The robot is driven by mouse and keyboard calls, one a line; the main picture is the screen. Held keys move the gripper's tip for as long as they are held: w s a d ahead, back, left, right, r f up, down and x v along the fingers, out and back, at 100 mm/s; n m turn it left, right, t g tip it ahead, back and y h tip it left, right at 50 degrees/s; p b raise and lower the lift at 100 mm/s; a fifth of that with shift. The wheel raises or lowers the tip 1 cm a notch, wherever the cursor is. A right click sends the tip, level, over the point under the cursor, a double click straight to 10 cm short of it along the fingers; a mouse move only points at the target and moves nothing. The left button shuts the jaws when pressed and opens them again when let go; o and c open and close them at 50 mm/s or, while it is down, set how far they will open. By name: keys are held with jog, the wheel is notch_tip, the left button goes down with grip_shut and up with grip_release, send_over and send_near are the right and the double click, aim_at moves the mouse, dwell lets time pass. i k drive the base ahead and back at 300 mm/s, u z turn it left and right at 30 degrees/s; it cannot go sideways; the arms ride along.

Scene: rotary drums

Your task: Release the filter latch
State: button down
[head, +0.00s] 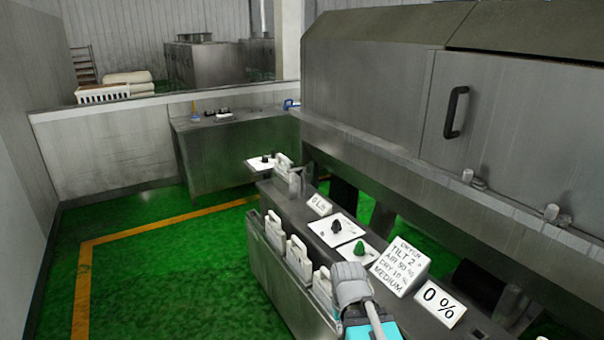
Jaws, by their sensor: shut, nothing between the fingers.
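Several white handle-shaped pieces stand in a row along the left side of the steel console (265,195): a far one (274,229), a middle one (299,258) and a near one (323,285). Another pale upright piece (283,166) is at the console's far end. No label shows which of these, if any, is the filter latch. My gripper (350,282) is at the lower middle, beside the nearest white handle. It is shut and holds nothing. Its fingertips are hard to make out, and I cannot tell whether it touches the handle.
The console top carries a black knob (336,227), a green knob (359,248) and white display signs (400,267). A large steel drum housing (375,85) with a black door handle (456,112) rises on the right. Green floor (165,270) is clear on the left.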

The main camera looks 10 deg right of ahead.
aim_at(307, 169)
jog(key=u, duration=0.05)
jog(key=i, duration=1)
jog(key=k, duration=1.3)
jog(key=u, duration=0.35)
jog(key=i, duration=0.55)
jog(key=u, duration=0.5)
jog(key=i, duration=0.75)
jog(key=u, duration=0.25)
